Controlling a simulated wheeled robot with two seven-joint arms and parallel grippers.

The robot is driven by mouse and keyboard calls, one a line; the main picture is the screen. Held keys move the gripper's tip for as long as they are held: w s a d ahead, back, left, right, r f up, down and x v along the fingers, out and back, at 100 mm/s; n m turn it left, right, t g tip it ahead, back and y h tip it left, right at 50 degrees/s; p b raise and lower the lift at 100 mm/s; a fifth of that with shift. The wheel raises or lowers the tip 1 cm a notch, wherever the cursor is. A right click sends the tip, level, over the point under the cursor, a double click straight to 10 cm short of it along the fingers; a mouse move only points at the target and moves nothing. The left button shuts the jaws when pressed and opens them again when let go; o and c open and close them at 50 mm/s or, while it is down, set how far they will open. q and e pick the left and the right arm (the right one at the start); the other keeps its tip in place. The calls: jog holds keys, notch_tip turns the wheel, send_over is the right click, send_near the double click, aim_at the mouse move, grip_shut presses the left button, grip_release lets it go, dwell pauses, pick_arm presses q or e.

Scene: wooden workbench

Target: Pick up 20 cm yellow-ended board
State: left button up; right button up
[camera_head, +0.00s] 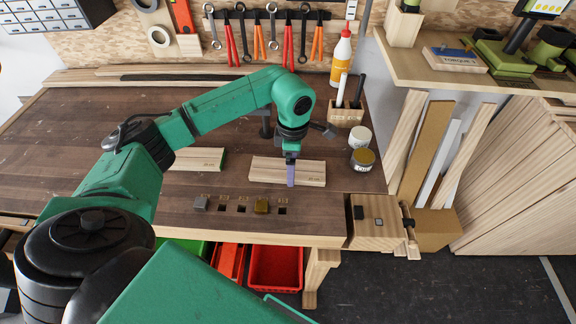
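A short pale wooden board (265,170) lies flat on the dark workbench, with small unreadable writing near its right end; I cannot make out a yellow end on it. A second short board (200,158) lies to its left, with a green right end. My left gripper (291,173) reaches down from above with its fingers at the middle of the right-hand board. The fingers overlap into one narrow shape, so I cannot tell whether they are open, or whether they touch the board. My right gripper is out of view.
Small blocks and square holes (242,208) line the bench's front edge. A glue bottle (341,58) stands behind. Long strips (180,76) lie along the back. The left bench top is mostly clear.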

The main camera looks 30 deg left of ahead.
pick_arm(q)
jog(key=shift+f, duration=0.5)
